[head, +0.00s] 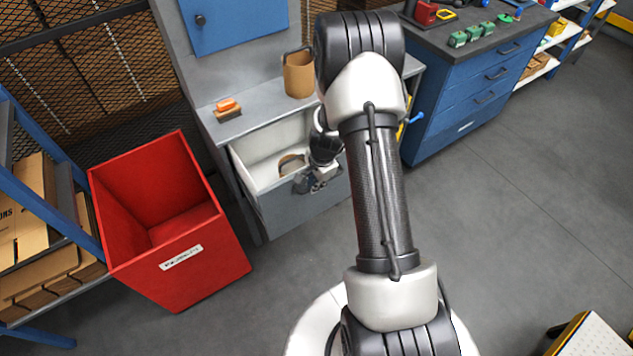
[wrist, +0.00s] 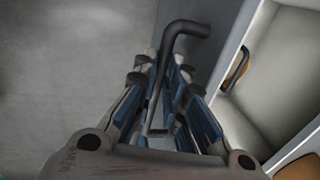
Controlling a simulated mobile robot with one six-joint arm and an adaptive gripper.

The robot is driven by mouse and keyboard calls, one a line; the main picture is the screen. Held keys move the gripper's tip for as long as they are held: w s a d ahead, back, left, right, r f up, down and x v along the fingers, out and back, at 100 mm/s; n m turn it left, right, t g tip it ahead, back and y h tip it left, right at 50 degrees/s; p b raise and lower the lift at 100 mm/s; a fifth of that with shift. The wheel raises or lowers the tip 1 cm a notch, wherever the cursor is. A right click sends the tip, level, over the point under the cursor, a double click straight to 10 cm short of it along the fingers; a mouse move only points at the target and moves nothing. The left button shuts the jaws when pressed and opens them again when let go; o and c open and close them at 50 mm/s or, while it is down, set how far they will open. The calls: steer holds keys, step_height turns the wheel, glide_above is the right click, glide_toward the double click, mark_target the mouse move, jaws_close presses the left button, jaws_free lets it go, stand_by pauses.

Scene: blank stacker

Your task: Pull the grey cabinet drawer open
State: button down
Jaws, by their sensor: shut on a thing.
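The grey cabinet drawer (head: 283,208) stands pulled out from under the grey worktop in the head view, with its pale inside showing. A brown, curved object (head: 291,164) lies inside it, and part of it shows in the wrist view (wrist: 237,68). My gripper (head: 312,182) is at the drawer's front. In the wrist view my gripper (wrist: 160,100) is shut on the dark bar handle (wrist: 185,29), whose bent end sticks out past the fingers. The far part of the drawer is hidden by my arm in the head view.
A red bin (head: 190,262) stands on the floor left of the drawer. A brown mug-like container (head: 299,74) and an orange-topped brush (head: 227,108) are on the worktop (head: 252,115). A blue drawer cabinet (head: 462,98) stands to the right. The floor in front is clear.

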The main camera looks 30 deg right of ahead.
steer(key=c, duration=1.7)
jaws_free()
steer(key=shift+o, duration=0.2)
step_height(320, 180, up, 12)
steer(key=s, duration=0.2)
steer(key=shift+s, duration=0.15)
steer(key=shift+f, duration=0.1)
